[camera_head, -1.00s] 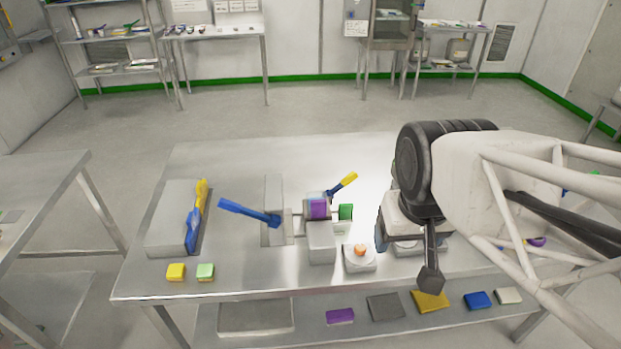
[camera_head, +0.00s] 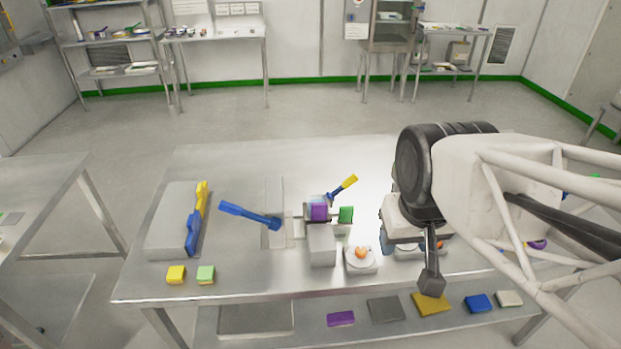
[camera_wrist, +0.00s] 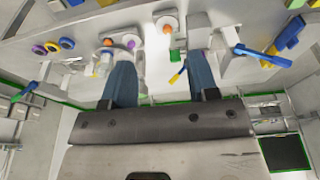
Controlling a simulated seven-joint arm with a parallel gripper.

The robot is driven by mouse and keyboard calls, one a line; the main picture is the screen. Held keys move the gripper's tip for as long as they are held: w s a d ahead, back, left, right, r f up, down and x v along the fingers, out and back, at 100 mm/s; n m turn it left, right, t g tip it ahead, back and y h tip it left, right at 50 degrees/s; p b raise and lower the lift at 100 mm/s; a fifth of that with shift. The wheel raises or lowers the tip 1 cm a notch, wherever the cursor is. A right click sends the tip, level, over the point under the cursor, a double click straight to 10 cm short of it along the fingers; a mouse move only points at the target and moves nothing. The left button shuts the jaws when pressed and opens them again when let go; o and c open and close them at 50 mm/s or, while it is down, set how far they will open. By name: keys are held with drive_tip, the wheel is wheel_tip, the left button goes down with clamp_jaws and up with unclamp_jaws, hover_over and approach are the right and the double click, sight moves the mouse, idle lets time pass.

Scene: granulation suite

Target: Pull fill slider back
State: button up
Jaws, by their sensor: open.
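I cannot tell for certain which part is the fill slider. A small machine stands mid-table in the head view, with a purple block (camera_head: 318,211), a green block (camera_head: 345,214), a yellow-tipped lever (camera_head: 345,185) and a grey box (camera_head: 321,246). A blue-handled lever (camera_head: 248,214) lies to its left. The wrist view shows the green block (camera_wrist: 175,55), the yellow lever tip (camera_wrist: 176,77) and the blue lever (camera_wrist: 260,54). My gripper (camera_wrist: 160,82) is open, its two blue fingers apart and nothing held. In the head view it is right of the machine, partly hidden by my arm.
An orange-topped round white base (camera_head: 361,260) sits in front of the machine. A grey block (camera_head: 172,225) with a blue and yellow handle (camera_head: 195,222) stands at the left. Yellow (camera_head: 176,274) and green (camera_head: 206,273) cubes lie near the front edge. The back left tabletop is clear.

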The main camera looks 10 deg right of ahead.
drive_tip(key=shift+w, duration=0.15)
drive_tip(key=shift+c, duration=0.8)
drive_tip(key=n+g, duration=0.3)
drive_tip(key=n, duration=1.5)
hover_over(319, 203)
drive_tip(key=f, duration=1.2)
drive_tip(key=shift+s+d, duration=0.15)
drive_tip(key=shift+s, duration=0.25)
drive_tip(key=shift+w+f, duration=0.3)
drive_tip(key=shift+f, duration=0.1)
drive_tip(key=shift+f, duration=3.8)
